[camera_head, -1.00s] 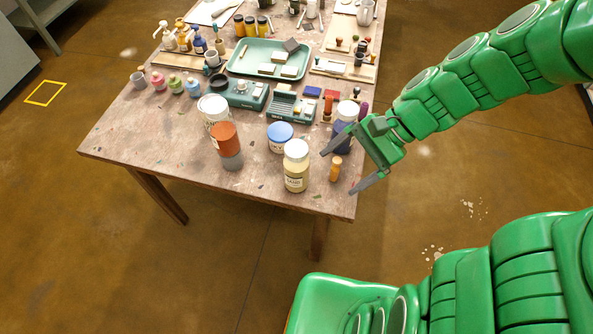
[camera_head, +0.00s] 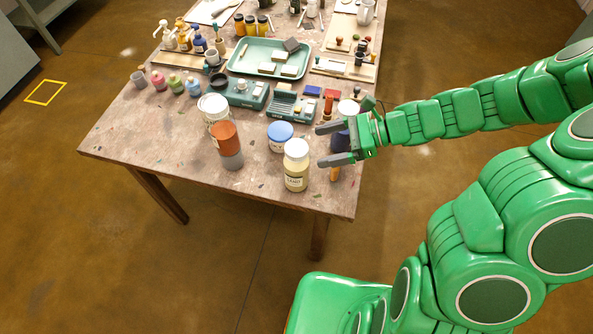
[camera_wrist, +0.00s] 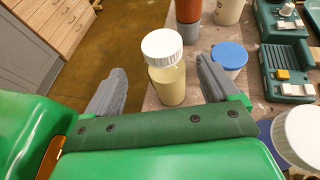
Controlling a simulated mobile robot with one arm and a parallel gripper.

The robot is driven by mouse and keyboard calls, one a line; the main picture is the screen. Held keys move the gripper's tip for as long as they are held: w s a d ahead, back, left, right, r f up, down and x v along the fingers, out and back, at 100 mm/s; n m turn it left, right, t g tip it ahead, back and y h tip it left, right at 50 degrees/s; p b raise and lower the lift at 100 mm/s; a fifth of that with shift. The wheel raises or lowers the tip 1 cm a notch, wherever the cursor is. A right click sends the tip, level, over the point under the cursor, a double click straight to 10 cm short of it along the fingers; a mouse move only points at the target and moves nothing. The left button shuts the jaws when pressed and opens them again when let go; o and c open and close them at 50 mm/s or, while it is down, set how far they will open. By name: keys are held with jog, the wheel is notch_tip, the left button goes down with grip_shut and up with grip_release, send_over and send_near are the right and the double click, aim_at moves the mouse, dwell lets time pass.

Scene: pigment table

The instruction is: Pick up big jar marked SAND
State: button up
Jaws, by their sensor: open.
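The SAND jar (camera_head: 296,174) is a pale yellow jar with a white lid, upright near the front edge of the table. In the wrist view the jar (camera_wrist: 167,88) appears ahead, between my two grey fingers as seen from the wrist. My gripper (camera_head: 327,144) is open and empty. It is to the right of the jar with its fingers pointing left toward it, and a gap shows between fingertips and jar. The lower finger partly hides a small orange-brown bottle.
A blue-lidded jar (camera_head: 280,136) stands just behind the SAND jar. An orange and grey cylinder (camera_head: 227,147) and a white jar (camera_head: 213,108) stand to its left. The table's front left is clear.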

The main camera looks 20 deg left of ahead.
aim_at(297, 148)
jog(key=shift+r+x, duration=0.2)
jog(key=shift+x, duration=3.7)
jog(key=shift+w+a, duration=0.1)
jog(key=shift+w, duration=0.05)
grip_shut()
